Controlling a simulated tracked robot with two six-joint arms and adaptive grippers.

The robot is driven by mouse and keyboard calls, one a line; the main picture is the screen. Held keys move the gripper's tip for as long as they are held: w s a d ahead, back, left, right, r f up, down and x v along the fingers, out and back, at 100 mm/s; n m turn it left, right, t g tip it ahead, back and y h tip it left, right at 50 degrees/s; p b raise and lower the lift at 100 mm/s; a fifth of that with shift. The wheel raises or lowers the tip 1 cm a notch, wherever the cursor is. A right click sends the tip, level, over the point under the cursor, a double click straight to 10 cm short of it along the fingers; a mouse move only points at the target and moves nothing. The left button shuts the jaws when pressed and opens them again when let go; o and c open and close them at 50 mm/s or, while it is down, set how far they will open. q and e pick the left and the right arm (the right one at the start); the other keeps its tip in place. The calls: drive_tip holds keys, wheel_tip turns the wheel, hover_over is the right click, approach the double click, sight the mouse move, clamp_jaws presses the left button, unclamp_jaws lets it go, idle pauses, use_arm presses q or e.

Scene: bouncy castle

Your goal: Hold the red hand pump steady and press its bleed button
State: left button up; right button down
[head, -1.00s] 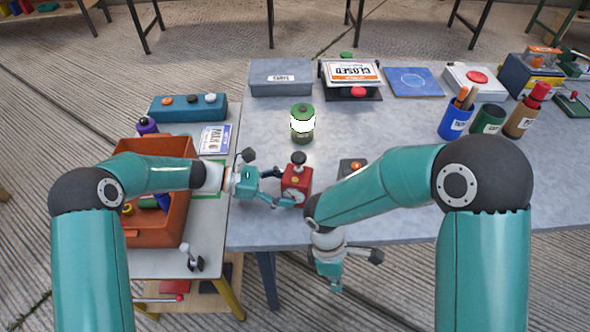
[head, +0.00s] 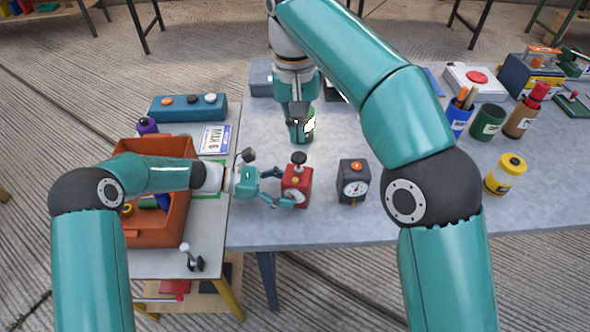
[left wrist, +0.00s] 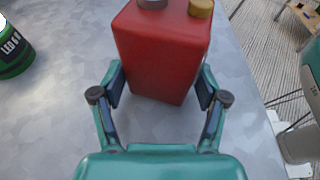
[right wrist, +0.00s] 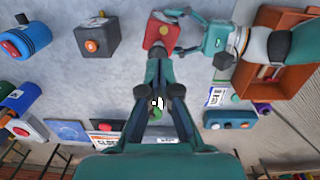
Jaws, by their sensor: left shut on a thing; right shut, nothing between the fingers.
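The red hand pump (head: 297,188) stands on the grey table in the head view, with a dark knob and a small gold button on top. It also shows in the left wrist view (left wrist: 163,50) and the right wrist view (right wrist: 157,36). My left gripper (left wrist: 161,84) is shut on the pump, one finger on each side of its body. My right gripper (head: 300,140) is shut and empty, pointing down behind the pump in the head view, apart from it. It hides part of the green canister (head: 310,122).
A dark box with an orange button and dial (head: 353,188) stands right of the pump. A yellow canister (head: 505,175) and several cups stand farther right. An orange crate (head: 180,225) lies left, under my left arm. The table front is clear.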

sight(295, 179)
drive_tip(key=shift+a+r+m, duration=0.2)
drive_tip(key=shift+r+m, duration=0.1)
drive_tip(key=shift+r, duration=0.5)
drive_tip(key=shift+f, duration=0.15)
wheel_tip(295, 179, down, 14)
drive_tip(key=shift+r, duration=0.1)
idle(0.4)
